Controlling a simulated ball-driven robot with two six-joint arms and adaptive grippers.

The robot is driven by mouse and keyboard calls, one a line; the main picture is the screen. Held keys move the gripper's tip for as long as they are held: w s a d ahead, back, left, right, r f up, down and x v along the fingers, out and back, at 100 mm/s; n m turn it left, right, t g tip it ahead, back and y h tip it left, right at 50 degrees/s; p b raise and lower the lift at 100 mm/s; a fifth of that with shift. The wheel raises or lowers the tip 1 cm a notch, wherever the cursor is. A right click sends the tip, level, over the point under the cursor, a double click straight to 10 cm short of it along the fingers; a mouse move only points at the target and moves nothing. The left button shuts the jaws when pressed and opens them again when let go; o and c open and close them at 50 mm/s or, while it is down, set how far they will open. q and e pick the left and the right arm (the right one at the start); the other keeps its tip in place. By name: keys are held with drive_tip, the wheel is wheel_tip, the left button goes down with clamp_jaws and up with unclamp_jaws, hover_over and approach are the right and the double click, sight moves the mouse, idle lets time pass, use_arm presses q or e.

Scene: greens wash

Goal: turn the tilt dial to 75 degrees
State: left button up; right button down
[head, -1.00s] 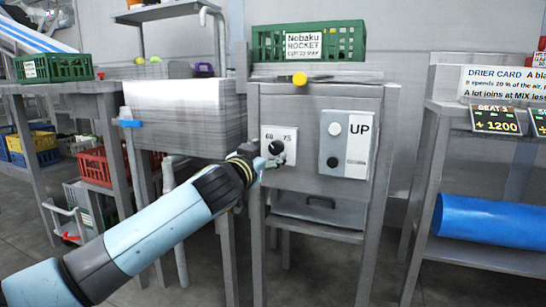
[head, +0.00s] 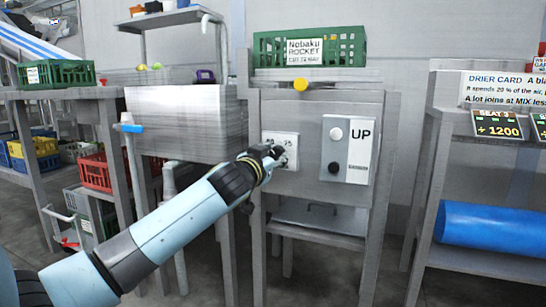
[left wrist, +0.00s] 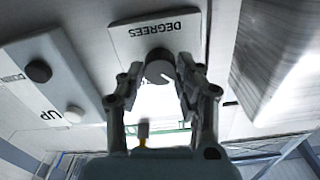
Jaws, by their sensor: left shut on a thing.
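The tilt dial (left wrist: 159,68) is a round dark knob with a pale pointer line, on a white plate (left wrist: 155,30) marked DEGREES in the left wrist view. In the head view the plate (head: 282,142) shows on the grey cabinet front, and my gripper covers most of the dial. My left gripper (head: 276,157) is at the plate; in the left wrist view its two fingers (left wrist: 157,82) are on either side of the dial, shut on it. The pointer's exact reading cannot be told. My right gripper is not in view.
A panel marked UP (head: 347,150) with a white and a black button is right of the dial. A green crate (head: 268,50) sits on the cabinet top, a yellow knob (head: 300,84) below it. A steel sink (head: 185,120) is left, a shelf with a blue roll (head: 490,238) right.

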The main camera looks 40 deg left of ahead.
use_arm(q)
drive_tip(key=shift+r, duration=0.1)
drive_tip(key=shift+c, duration=0.2)
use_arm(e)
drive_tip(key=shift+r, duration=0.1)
use_arm(q)
drive_tip(key=shift+m+p, duration=0.35)
drive_tip(key=shift+m, duration=0.35)
drive_tip(key=shift+r+m+p, duration=0.1)
drive_tip(key=shift+m+p, duration=0.65)
drive_tip(key=shift+m, duration=0.05)
drive_tip(key=m+p, duration=0.2)
drive_tip(key=m, duration=0.3)
drive_tip(key=shift+p, duration=0.3)
drive_tip(key=m+p, duration=0.1)
drive_tip(key=m, duration=0.2)
drive_tip(key=m+p, duration=0.1)
drive_tip(key=m, duration=0.2)
drive_tip(key=shift+f+m, duration=0.2)
drive_tip(key=shift+m, duration=0.1)
drive_tip(key=shift+f+m+p, duration=0.1)
drive_tip(key=shift+m+p, duration=0.25)
drive_tip(key=shift+m, duration=1.35)
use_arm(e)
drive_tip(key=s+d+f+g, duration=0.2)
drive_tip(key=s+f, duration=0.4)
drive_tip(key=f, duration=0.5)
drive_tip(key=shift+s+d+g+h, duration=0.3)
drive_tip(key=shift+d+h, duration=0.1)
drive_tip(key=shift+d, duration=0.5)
